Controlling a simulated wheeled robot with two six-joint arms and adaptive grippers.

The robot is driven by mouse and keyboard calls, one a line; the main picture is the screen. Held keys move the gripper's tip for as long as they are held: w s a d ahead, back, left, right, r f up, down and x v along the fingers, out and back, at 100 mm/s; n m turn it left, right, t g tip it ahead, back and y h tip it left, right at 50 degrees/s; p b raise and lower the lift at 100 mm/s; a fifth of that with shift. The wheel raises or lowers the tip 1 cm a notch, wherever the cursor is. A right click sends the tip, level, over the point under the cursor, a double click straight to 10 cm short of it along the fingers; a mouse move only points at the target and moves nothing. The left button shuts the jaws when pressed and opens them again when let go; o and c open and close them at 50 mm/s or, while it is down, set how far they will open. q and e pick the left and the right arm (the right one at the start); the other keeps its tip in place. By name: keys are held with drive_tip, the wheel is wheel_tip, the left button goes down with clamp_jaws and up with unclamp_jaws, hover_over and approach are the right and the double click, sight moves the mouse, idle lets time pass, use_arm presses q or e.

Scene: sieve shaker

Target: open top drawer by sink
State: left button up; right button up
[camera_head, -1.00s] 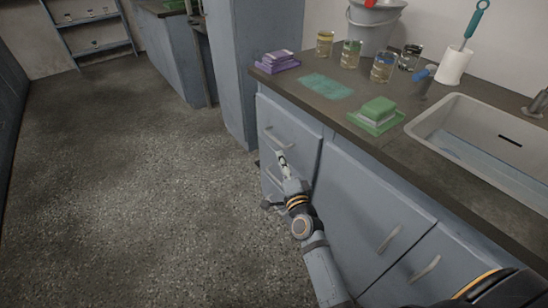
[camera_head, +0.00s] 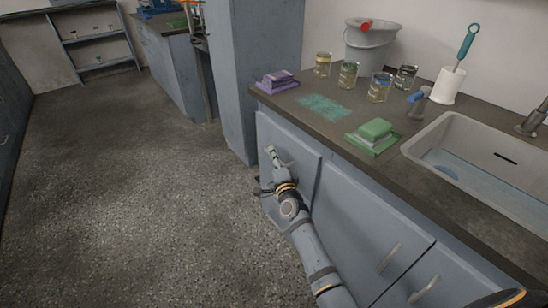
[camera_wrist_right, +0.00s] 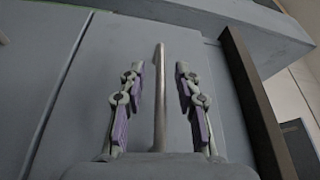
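In the right wrist view the drawer's bar handle (camera_wrist_right: 159,110) stands between the two fingers of my right gripper (camera_wrist_right: 160,72). The fingers are open, with a visible gap on each side of the handle. My left gripper is not in view.
On the counter are a purple sponge stack (camera_head: 277,82), a green sponge (camera_head: 374,130), several glass jars (camera_head: 348,75) and a grey bucket (camera_head: 370,48). A tall blue-grey cabinet (camera_head: 232,80) stands beyond the drawers. The floor (camera_head: 130,190) to the left is clear.

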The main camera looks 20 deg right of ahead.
clamp_jaws()
idle(0.5)
